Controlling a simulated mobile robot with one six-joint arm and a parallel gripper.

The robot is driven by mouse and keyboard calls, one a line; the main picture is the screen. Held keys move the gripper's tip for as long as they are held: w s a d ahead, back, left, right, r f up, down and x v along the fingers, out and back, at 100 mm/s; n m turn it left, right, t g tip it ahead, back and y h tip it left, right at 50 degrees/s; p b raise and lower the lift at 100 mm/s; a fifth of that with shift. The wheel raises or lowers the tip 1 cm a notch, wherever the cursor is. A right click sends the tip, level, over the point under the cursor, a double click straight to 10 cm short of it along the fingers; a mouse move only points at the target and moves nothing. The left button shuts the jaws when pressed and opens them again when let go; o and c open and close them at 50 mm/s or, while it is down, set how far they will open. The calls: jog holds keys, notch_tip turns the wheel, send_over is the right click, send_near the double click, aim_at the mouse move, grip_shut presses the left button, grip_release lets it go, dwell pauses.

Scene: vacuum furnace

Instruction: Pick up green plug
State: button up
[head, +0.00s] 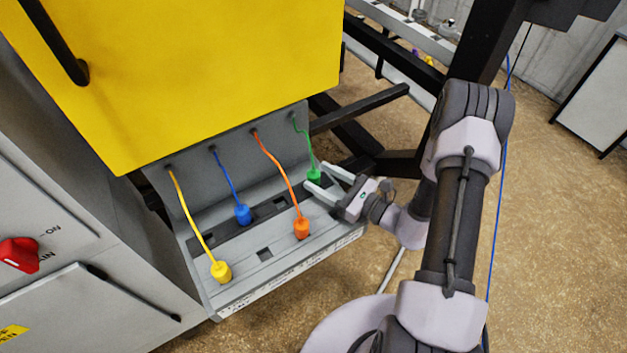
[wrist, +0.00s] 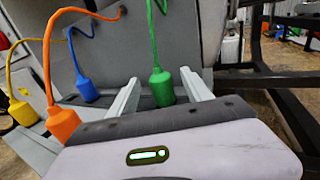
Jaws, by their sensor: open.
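The green plug (head: 314,175) stands upright at the back right of the grey socket panel (head: 262,270), with a green cable rising from it to the panel's back wall. In the wrist view the green plug (wrist: 162,88) shows between the two fingers. My gripper (head: 321,180) is open, coming from the right, with its fingertips close around the plug. The fingers in the wrist view (wrist: 160,90) lie on either side of the plug. I cannot tell whether either finger touches it.
A blue plug (head: 242,214), an orange plug (head: 302,229) and a yellow plug (head: 221,272) stand on the panel to the left, each on a cable. A yellow cabinet (head: 190,75) overhangs the panel. Black frame bars (head: 360,110) stand behind. Open floor (head: 545,240) lies right.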

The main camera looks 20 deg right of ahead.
jog(key=b+x, duration=0.1)
jog(key=x, duration=0.4)
jog(key=shift+w+a, duration=0.3)
jog(key=shift+r, duration=0.15)
grip_shut()
